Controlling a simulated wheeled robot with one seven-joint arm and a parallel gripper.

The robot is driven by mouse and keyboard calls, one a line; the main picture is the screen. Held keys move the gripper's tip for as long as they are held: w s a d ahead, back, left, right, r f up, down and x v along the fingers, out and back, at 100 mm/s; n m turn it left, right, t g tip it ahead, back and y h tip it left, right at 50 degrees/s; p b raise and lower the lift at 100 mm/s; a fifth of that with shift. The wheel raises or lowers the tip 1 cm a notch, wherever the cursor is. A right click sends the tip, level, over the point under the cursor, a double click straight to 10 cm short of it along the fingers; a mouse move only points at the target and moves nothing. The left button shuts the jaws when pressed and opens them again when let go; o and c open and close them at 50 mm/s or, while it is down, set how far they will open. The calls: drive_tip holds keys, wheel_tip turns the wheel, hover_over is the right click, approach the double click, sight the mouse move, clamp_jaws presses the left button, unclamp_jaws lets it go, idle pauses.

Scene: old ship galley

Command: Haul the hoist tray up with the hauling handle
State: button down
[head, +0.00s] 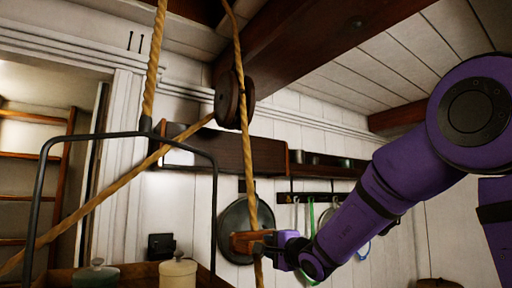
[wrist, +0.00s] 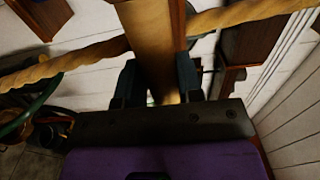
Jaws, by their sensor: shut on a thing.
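The wooden hauling handle (head: 243,242) hangs on a rope (head: 247,165) at the lower middle of the head view. My gripper (head: 266,243) is shut on the handle from the right. In the wrist view the handle (wrist: 152,40) stands between the two dark fingers of my gripper (wrist: 160,82), with the rope (wrist: 70,66) running out on both sides. The hoist tray (head: 138,272) shows at the bottom left of the head view, under a dark arched metal bail (head: 37,190). Its lower part is out of frame.
A wooden pulley block (head: 228,100) hangs beside the hauling rope. A green-lidded jar (head: 97,274) and a cream jar (head: 177,271) show at the tray. A pan (head: 234,222) hangs on the wall behind the handle, below a wooden shelf (head: 215,150). A ceiling beam (head: 300,40) crosses above.

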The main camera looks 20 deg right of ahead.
wheel_tip(320, 180, down, 14)
drive_tip(key=d, duration=0.1)
drive_tip(key=shift+s+f, duration=0.2)
drive_tip(key=shift+s, duration=0.25)
drive_tip(key=shift+d, duration=0.1)
wheel_tip(320, 180, down, 22)
drive_tip(key=s+d, duration=0.1)
drive_tip(key=d, duration=0.1)
idle(0.4)
drive_tip(key=shift+s, duration=0.1)
wheel_tip(320, 180, down, 22)
drive_tip(key=s+d, duration=0.1)
drive_tip(key=d, duration=0.1)
drive_tip(key=shift+s+r, duration=0.15)
drive_tip(key=shift+r, duration=0.05)
drive_tip(key=shift+f, duration=0.1)
idle(0.3)
